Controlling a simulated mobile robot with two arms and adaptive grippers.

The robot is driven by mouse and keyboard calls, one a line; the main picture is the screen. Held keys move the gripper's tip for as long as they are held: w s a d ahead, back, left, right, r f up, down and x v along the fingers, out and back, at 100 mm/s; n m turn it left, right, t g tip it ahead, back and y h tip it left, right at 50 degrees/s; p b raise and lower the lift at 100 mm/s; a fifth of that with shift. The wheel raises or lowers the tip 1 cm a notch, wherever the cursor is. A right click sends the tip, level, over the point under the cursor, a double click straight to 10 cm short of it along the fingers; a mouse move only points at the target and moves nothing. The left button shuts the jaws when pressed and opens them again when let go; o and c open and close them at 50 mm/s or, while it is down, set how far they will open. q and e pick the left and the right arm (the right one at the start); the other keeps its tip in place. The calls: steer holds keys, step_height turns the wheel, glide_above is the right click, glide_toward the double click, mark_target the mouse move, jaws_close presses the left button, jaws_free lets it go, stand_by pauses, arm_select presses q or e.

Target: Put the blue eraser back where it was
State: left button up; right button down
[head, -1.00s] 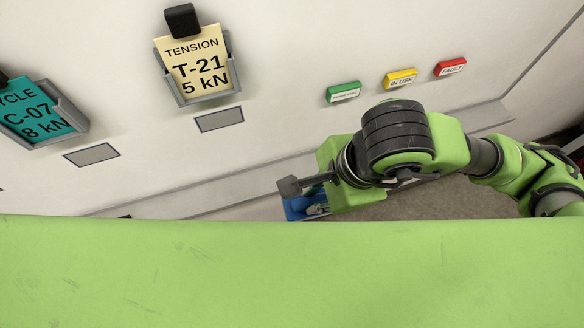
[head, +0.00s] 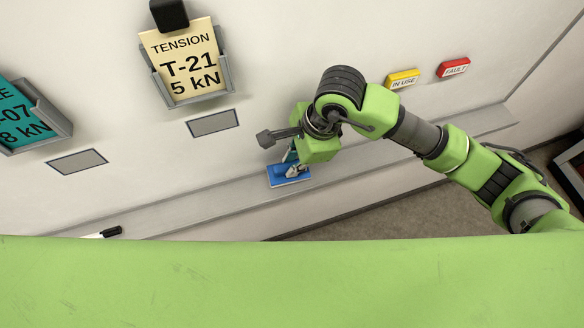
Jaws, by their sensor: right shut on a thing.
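The blue eraser (head: 287,177) shows below my right gripper (head: 293,166), in front of the whiteboard's lower part. My right gripper is shut on it from above; the wrist and fingers hide part of its top. The eraser appears over the grey ledge (head: 238,189) along the foot of the board. I cannot tell whether it touches the ledge. My left gripper is not in view.
A black-capped marker (head: 105,233) lies at the ledge's left part. My green body covers the bottom.

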steer(key=f+b, duration=0.1)
steer(key=f, duration=0.2)
steer(key=shift+w+f, duration=0.15)
steer(key=shift+w, duration=0.05)
steer(key=c, duration=2)
jaws_free()
steer(key=b+v, duration=0.2)
steer(key=v, duration=0.3)
steer(key=shift+s+d, duration=0.1)
steer(key=shift+d, duration=0.1)
steer(key=shift+b+v, duration=0.4)
steer(key=shift+v, duration=3.85)
steer(key=shift+s, duration=0.1)
